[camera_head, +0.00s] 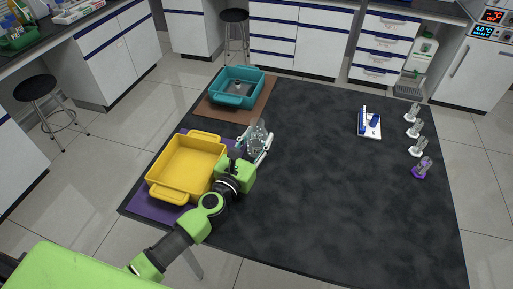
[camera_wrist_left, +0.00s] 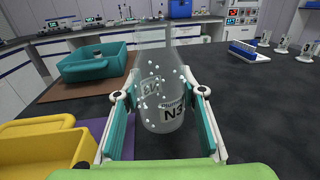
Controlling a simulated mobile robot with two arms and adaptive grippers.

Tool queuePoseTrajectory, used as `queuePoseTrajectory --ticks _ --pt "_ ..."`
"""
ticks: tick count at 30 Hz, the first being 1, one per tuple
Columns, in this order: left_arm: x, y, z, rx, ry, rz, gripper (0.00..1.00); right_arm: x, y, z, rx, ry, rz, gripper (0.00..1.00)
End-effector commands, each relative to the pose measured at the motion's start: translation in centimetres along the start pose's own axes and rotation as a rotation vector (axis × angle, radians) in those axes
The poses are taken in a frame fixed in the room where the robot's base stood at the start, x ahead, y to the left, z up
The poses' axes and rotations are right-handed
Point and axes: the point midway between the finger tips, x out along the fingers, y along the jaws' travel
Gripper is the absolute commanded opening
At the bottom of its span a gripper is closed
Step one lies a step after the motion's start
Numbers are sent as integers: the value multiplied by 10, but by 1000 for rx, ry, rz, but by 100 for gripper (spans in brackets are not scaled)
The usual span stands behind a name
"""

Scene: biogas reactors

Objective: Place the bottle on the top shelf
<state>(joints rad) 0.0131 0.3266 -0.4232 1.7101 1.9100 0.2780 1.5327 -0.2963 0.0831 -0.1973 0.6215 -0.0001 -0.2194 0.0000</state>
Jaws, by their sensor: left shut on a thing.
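A clear bottle (camera_wrist_left: 160,85) with a white label reading "N3" and white dots stands upright between the fingers of my left gripper (camera_wrist_left: 160,108). In the head view the bottle (camera_head: 257,135) is near the middle left of the dark table, just right of the yellow bin. My left gripper (camera_head: 252,152) is shut on it, with teal pads on both sides. I cannot tell whether the bottle's base touches the table. My right gripper is not in view. No shelf can be clearly picked out.
A yellow bin (camera_head: 163,190) sits on a purple mat (camera_head: 146,208). A teal bin (camera_head: 232,99) sits on a brown mat (camera_head: 262,105). A blue-and-white rack (camera_head: 369,125) and several small stands (camera_head: 417,147) are at the right. The table's (camera_head: 340,210) middle and front are clear.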

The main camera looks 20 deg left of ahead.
Motion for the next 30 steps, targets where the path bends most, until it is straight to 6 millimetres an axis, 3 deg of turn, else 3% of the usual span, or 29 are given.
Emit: queuePoseTrajectory --ticks 1,4,17,18,20,30 --pt "-1 1 -17 1 3 2 12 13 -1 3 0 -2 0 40" --pt "-1 1 -26 1 1 2 12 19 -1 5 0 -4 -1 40" --pt "-2 2 -31 0 1 2 12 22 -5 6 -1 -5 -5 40" --pt "-2 2 -32 0 2 2 40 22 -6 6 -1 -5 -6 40" --pt "-2 2 -30 0 2 2 54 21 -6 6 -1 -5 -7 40" --pt "-2 2 -30 1 2 2 54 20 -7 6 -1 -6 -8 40"
